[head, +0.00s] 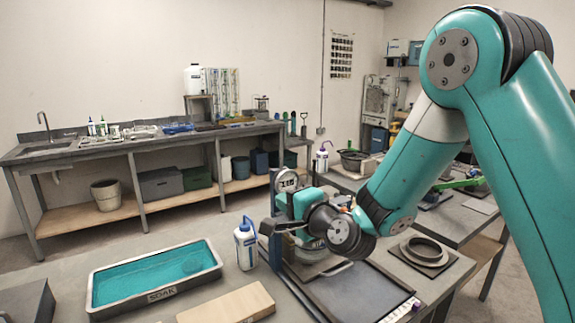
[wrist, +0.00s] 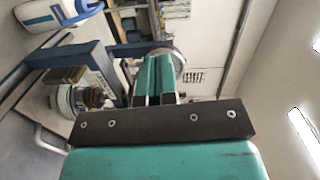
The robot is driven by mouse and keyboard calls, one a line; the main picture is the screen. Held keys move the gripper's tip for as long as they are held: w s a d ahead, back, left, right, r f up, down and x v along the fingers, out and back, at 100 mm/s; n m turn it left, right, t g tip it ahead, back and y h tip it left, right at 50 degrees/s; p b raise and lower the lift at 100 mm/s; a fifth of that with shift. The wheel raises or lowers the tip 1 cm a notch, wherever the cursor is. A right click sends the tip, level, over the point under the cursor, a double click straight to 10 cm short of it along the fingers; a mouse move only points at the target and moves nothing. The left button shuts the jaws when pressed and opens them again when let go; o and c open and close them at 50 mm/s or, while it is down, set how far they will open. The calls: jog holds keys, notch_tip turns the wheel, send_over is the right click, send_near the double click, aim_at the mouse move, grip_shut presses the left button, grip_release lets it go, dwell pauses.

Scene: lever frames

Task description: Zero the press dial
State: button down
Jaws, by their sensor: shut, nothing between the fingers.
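The press dial (head: 286,181) is a round, pale-faced gauge with a dark rim on the press at the near bench, with a small numbered plate just below it. Its reading is too small to make out. In the wrist view the dial (wrist: 178,62) shows partly behind my fingertips. My gripper (wrist: 156,62) has its two teal fingers together and empty, pointing toward the dial; I cannot tell whether they touch it. In the head view my gripper (head: 302,203) is in front of the press, just below the dial, its fingertips not clearly seen. The blue press frame (wrist: 92,62) is beside my fingers.
A white wash bottle (head: 245,245) stands left of the press, beside a teal-filled soak tray (head: 155,277) and a wooden board (head: 227,305). A dark tray (head: 365,292) lies in front. A ring-shaped part (head: 424,250) sits to the right.

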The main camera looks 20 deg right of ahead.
aim_at(288, 183)
jog(key=w+r+m+t+h+p, duration=0.1)
jog(key=w+p, duration=0.6)
jog(key=p, duration=0.2)
jog(key=shift+a, duration=0.4)
jog(key=shift+f, duration=0.3)
dwell(0.6)
jog(key=shift+s+f+b, duration=0.1)
jog(key=shift+f+b, duration=0.65)
jog(key=shift+b, duration=0.15)
jog(key=shift+d+f, duration=0.1)
jog(key=shift+s+a+p, duration=0.1)
jog(key=shift+a+p, duration=0.25)
jog(key=shift+p, duration=0.3)
